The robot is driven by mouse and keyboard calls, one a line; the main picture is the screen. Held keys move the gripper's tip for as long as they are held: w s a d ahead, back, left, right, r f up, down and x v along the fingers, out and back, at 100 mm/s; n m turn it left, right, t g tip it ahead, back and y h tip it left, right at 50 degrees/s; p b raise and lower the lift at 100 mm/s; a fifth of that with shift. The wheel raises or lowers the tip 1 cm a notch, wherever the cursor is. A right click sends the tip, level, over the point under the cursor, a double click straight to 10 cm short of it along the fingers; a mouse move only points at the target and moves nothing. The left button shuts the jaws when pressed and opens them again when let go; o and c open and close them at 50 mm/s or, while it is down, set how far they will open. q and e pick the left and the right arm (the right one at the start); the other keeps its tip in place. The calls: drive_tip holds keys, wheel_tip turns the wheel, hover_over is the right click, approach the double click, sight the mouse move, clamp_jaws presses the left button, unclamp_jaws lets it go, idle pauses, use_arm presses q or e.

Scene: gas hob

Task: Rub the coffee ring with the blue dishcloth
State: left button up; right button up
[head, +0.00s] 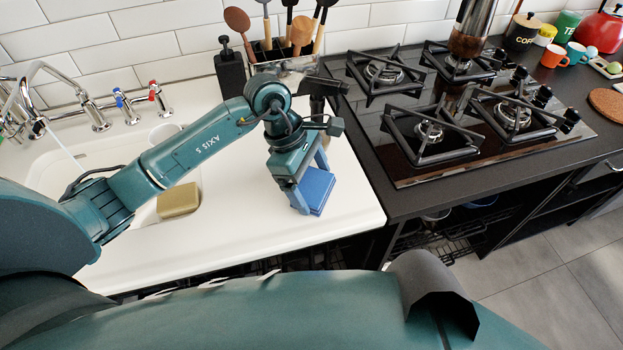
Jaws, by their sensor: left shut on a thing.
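The blue dishcloth (318,190) looks like a folded, flat pad at the white worktop, left of the black hob counter. My left gripper (309,184) points down and is shut on the dishcloth. The cloth is at or very near the worktop surface; I cannot tell whether it presses on it. I cannot make out a coffee ring in the head view; the arm, gripper and cloth cover part of the worktop. My right gripper is not in view.
A gas hob (430,144) with black pan supports lies to the right. A sink (75,170) with taps and a tan block (178,201) is on the left. A black bottle (229,72) and utensil holder stand behind my gripper. White worktop in front is clear.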

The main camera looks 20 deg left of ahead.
use_arm(q)
drive_tip(key=shift+w+a+f, duration=0.1)
drive_tip(key=shift+w+f, duration=0.05)
drive_tip(key=shift+w+a+b, duration=0.35)
drive_tip(key=shift+w+b, duration=0.2)
drive_tip(key=shift+b, duration=0.05)
drive_tip(key=shift+w+a+b, duration=0.65)
drive_tip(key=shift+w+a, duration=0.05)
drive_tip(key=shift+w, duration=0.3)
drive_tip(key=shift+w+a+b, duration=0.35)
drive_tip(key=shift+w+b, duration=0.1)
drive_tip(key=shift+w, duration=0.05)
drive_tip(key=shift+w+a+b, duration=0.45)
drive_tip(key=shift+w+b, duration=0.1)
drive_tip(key=shift+w, duration=0.1)
drive_tip(key=shift+w+a+b, duration=0.4)
drive_tip(key=shift+w+b, duration=0.1)
drive_tip(key=shift+w, duration=0.1)
